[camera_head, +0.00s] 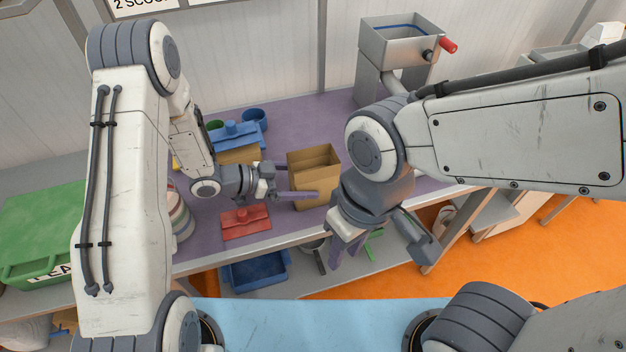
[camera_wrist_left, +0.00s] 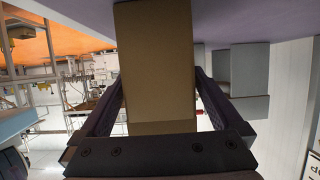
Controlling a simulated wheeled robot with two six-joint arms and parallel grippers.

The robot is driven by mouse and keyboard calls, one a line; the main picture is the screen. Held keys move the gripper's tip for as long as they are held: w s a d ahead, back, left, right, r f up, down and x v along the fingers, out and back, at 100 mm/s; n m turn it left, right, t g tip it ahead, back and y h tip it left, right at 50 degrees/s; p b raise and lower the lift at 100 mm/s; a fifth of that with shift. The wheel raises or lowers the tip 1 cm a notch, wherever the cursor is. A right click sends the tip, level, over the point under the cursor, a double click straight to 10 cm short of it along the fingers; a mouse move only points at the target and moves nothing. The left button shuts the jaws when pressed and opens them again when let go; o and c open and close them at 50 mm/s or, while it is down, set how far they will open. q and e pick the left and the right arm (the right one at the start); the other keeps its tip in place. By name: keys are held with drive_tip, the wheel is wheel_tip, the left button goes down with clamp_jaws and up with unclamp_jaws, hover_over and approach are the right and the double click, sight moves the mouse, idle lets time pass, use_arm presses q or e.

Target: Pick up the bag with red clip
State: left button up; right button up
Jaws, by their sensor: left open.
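A brown paper bag (camera_head: 322,162) stands upright with its top open on the purple worktop. No clip is on it. A red clip (camera_head: 246,222) lies on the worktop near the front edge, left of the bag. My left gripper (camera_head: 300,182) is open at the bag's left side, one finger reaching across its front. In the left wrist view the bag (camera_wrist_left: 155,65) stands between the two spread fingers (camera_wrist_left: 160,105); I cannot tell whether they touch it. My right gripper (camera_head: 345,252) hangs in front of the table edge, its fingers partly hidden and pointing down.
A metal hopper (camera_head: 398,45) with a red knob stands at the back. A green bin (camera_head: 42,228) is at left. A blue tray (camera_head: 255,270) sits below.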

use_arm(q)
drive_tip(key=shift+x, duration=1.55)
drive_tip(key=c, duration=1.2)
drive_tip(key=shift+c, duration=0.3)
drive_tip(key=shift+r, duration=0.15)
